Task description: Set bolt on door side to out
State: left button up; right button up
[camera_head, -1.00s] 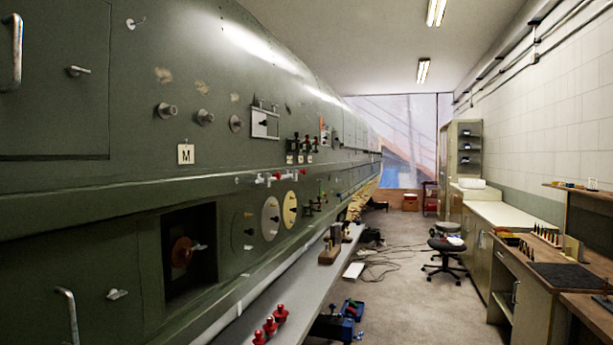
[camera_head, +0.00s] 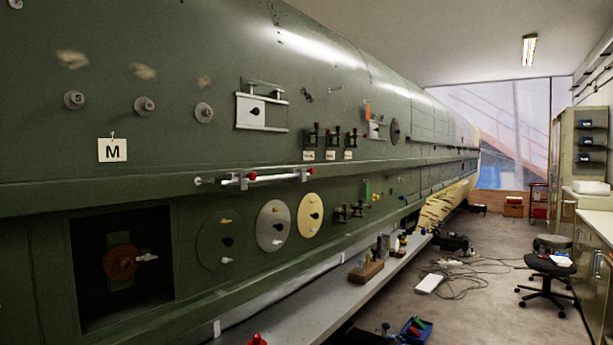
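The green fuselage side (camera_head: 360,95) fills the left and middle of the head view. A horizontal white rod (camera_head: 275,178) with grey brackets and red ends runs along its ledge. Above it is a pale square plate (camera_head: 262,111) with a dark knob and a bar along its top. Small dark clamp-like fittings (camera_head: 331,138) with tags stand to its right. I cannot tell which of these fittings is the bolt on the door side, nor whether it is in or out. Neither of my grippers is in view.
A dark square recess (camera_head: 90,238) with a red-brown knob is at lower left. Round discs (camera_head: 272,226) sit beside it. A grey bench (camera_head: 300,315) runs below the fuselage, carrying a wooden block (camera_head: 366,271). Cables (camera_head: 470,278) and a chair (camera_head: 548,270) are on the floor at right.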

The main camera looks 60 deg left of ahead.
aim_at(252, 175)
jog(key=z, duration=0.05)
jog(key=i, duration=1.4)
jog(key=u, duration=2.3)
jog(key=i, duration=0.2)
jog(key=u, duration=1.7)
jog(key=i, duration=0.6)
jog(key=z, duration=0.2)
jog(key=k, duration=0.6)
jog(key=u, duration=0.15)
